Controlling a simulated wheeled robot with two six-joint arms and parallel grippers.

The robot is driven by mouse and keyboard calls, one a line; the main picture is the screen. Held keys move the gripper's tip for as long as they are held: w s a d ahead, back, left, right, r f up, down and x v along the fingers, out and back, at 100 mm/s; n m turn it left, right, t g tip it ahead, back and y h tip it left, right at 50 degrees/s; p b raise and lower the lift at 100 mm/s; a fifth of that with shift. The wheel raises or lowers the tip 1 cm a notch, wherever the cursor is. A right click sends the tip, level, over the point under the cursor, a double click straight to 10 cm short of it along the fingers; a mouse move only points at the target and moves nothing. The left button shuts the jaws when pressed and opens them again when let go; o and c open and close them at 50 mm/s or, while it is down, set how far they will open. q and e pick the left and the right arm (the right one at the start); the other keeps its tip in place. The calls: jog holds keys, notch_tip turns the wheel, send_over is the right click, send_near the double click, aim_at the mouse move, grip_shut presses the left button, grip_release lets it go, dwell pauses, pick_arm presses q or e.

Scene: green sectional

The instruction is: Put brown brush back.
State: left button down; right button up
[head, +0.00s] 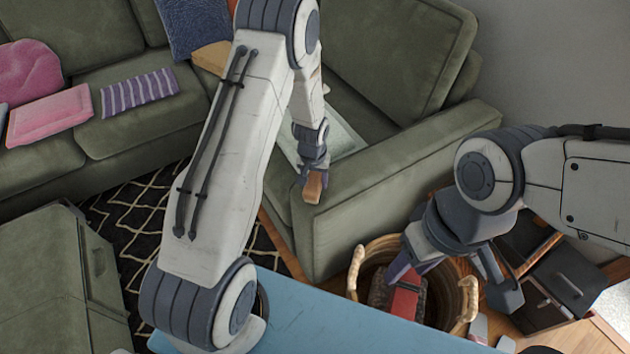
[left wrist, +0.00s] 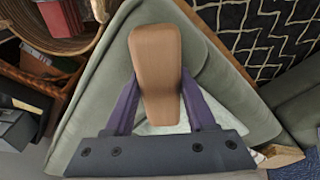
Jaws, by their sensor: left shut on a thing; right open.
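The brown brush (head: 313,187) is a smooth wooden block with rounded ends. My left gripper (head: 311,170) is shut on it and holds it beside the arm of the green sofa (head: 385,190). In the left wrist view the brush (left wrist: 156,60) sits between the purple fingers of the gripper (left wrist: 158,92) and extends beyond them. Any bristles are hidden. My right gripper (head: 450,275) is open, in front of a woven basket (head: 372,250), with no object seen between its fingers.
The basket has upright handles and holds a red item (head: 404,300). A dark cabinet (head: 565,285) stands at the right. A blue surface (head: 330,325) lies at the bottom. Pink (head: 48,115) and striped (head: 140,92) cushions lie on the sofa. A black patterned rug (head: 135,225) covers the floor.

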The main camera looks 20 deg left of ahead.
pick_arm(q)
jog(key=shift+f, duration=0.25)
jog(key=shift+f, duration=0.15)
jog(key=shift+c, duration=1.1)
grip_release()
